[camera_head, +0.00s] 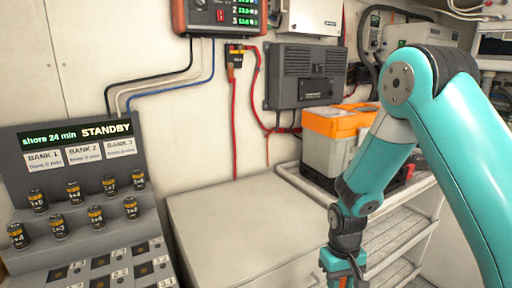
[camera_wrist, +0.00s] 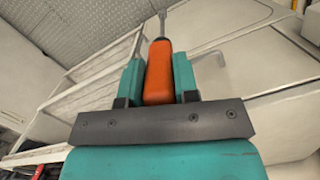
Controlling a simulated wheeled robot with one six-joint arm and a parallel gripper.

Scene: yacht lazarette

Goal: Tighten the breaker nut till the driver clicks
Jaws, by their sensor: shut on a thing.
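My gripper (camera_wrist: 159,82) is shut on a driver with an orange handle (camera_wrist: 158,70). The driver's grey metal shaft (camera_wrist: 162,22) points away from the gripper, its tip near the top edge of the wrist view. In the head view my gripper (camera_head: 345,272) is at the bottom edge, right of the pale box top, and the driver is mostly out of frame. I cannot make out the breaker nut in either view. The driver tip does not visibly touch anything.
A display panel reading STANDBY (camera_head: 80,139) stands at left, with several small labelled cylinders (camera_head: 74,192) on its steps. A pale box (camera_head: 235,215) fills the middle. An orange-topped case (camera_head: 335,125) sits on a slatted shelf (camera_head: 390,240). Wall units and cables hang behind.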

